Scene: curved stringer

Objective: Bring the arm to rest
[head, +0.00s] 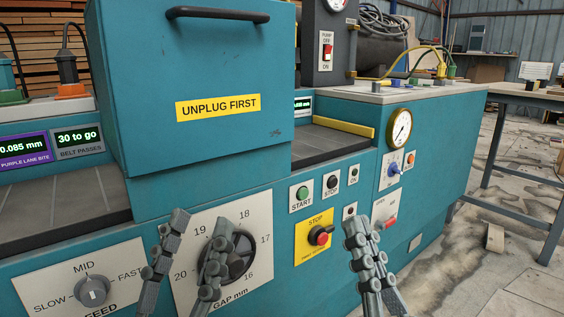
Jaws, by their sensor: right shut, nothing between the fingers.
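My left gripper (201,221) is at the lower middle of the head view, its two fingers spread apart and pointing up. It is open, with nothing visible between the fingers. It stands in front of the GAP mm dial (240,258) and hides part of that dial and its plate. My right gripper (361,223) is further right, its fingers together and nothing held. It is in front of the teal machine's panel, right of the yellow STOP plate (301,248). Whether either gripper touches the panel cannot be told. The arms behind the grippers are out of view.
The teal machine (140,120) fills most of the view, with a yellow UNPLUG FIRST label (218,107). A feed knob (93,290), a START button (302,193) and a red-handled switch (389,222) are on its front. Open floor and a metal-legged table (520,97) lie right.

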